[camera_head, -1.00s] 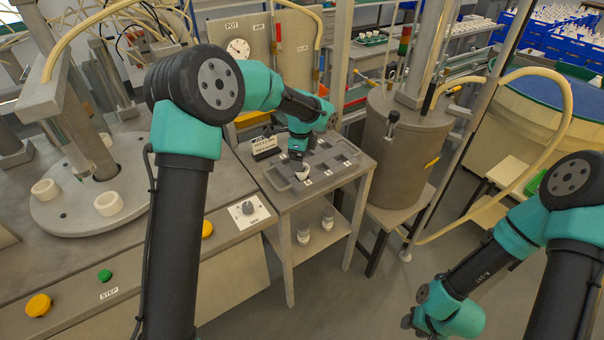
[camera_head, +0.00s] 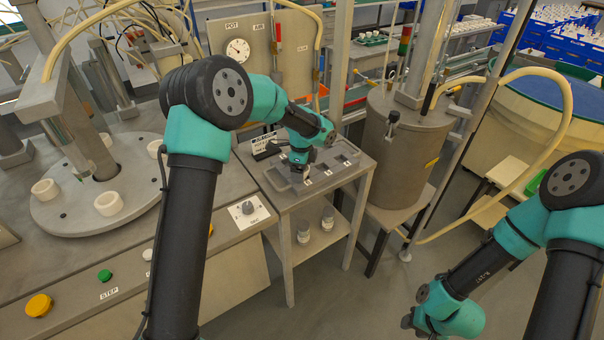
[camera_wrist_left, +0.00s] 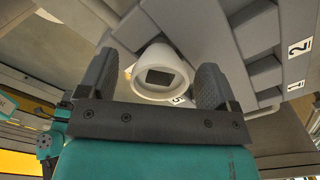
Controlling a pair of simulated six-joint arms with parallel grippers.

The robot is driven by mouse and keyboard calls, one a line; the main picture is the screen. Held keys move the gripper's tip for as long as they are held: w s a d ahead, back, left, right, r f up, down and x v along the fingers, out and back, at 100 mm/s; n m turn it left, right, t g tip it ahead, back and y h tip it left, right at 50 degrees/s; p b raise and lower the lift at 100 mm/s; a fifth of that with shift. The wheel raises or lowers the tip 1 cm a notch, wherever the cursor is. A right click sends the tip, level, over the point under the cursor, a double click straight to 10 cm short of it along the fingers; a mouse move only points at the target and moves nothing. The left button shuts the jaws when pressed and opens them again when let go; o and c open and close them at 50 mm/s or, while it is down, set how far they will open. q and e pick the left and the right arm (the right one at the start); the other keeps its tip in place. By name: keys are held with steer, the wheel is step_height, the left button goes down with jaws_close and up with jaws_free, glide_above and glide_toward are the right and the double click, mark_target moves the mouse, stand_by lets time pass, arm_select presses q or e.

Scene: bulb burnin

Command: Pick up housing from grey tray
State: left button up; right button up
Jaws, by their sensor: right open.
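The white housing (camera_wrist_left: 160,72), a short round cup with a squarish dark opening, stands at the grey tray (camera_wrist_left: 212,40) in the left wrist view. My left gripper (camera_wrist_left: 158,82) is open, with one finger on each side of the housing. A gap shows at the left finger; the right finger is close to it, and I cannot tell if it touches. In the head view my left gripper (camera_head: 299,170) is low over the near left part of the grey tray (camera_head: 345,157) and mostly hides the housing. My right gripper (camera_head: 410,322) is open and empty at the lower right, away from the tray.
A round turntable (camera_head: 62,210) with several white cups stands at the left. A metal drum (camera_head: 400,150) stands right of the tray's stand. A small sign (camera_head: 262,143) is behind the tray. Two jars (camera_head: 304,231) stand on the lower shelf.

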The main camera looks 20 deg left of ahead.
arm_select(q)
steer(key=c, duration=0.9)
steer(key=shift+r, duration=0.1)
steer(key=shift+c, duration=0.2)
steer(key=shift+r, duration=1.35)
steer(key=s+d+r, duration=0.1)
steer(key=s+d, duration=0.1)
steer(key=s, duration=0.5)
steer(key=s+d+r, duration=0.1)
steer(key=s+d, duration=0.1)
steer(key=s, duration=0.6)
steer(key=shift+s+d, duration=0.2)
steer(key=shift+d, duration=0.05)
